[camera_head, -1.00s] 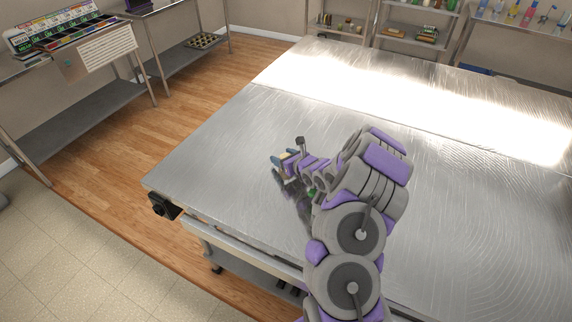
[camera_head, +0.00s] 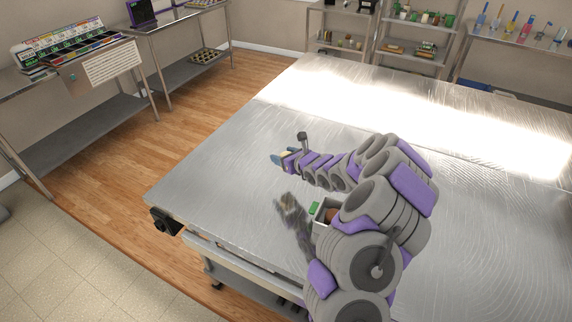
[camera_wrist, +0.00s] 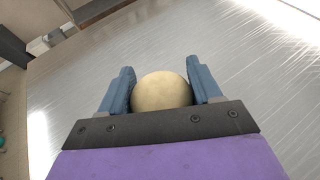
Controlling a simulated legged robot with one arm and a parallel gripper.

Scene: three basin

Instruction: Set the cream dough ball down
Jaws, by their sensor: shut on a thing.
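The cream dough ball (camera_wrist: 162,91) sits between the two blue fingers of my gripper (camera_wrist: 163,88) in the wrist view. The fingers touch or nearly touch its sides, and my gripper is shut on it. In the head view my gripper (camera_head: 281,158) is over the left part of the steel table (camera_head: 225,165), pointing left. Its dark reflection lies well below it on the tabletop, so the ball appears held above the surface. The ball is barely visible in the head view.
A small grey container (camera_head: 322,214) with something green and something reddish-brown stands by my arm, partly hidden by it. The tabletop left of my gripper is bare. Side shelves (camera_head: 85,128) stand at the left; stocked racks (camera_head: 415,45) stand at the back.

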